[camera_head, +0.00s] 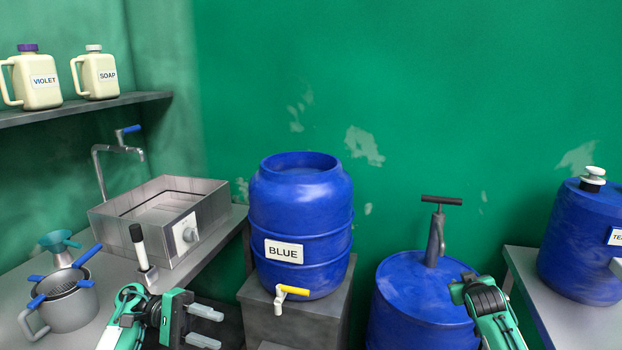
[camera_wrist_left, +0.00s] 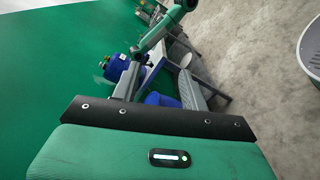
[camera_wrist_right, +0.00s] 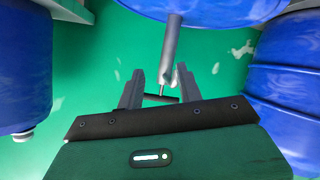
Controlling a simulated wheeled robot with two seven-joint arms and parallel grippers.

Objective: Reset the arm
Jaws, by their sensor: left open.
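My left gripper (camera_head: 212,326) is in the head view at the bottom, in front of the steel sink and left of the drum stand. Its two grey fingers are apart with nothing between them; they also show apart in the left wrist view (camera_wrist_left: 160,88). My right arm (camera_head: 490,308) comes in at the lower right of the head view, in front of the pump drum; its fingers cannot be made out there. In the right wrist view my right gripper (camera_wrist_right: 160,88) has its fingers apart, with the pump's T-handle seen between them, seemingly beyond them.
A blue drum labelled BLUE (camera_head: 300,220) with a yellow-handled tap stands on a grey stand. A blue drum (camera_head: 415,300) carries a hand pump (camera_head: 436,235). Left are a sink (camera_head: 190,215) and metal pot (camera_head: 68,305); right, another blue drum (camera_head: 585,240) on a table.

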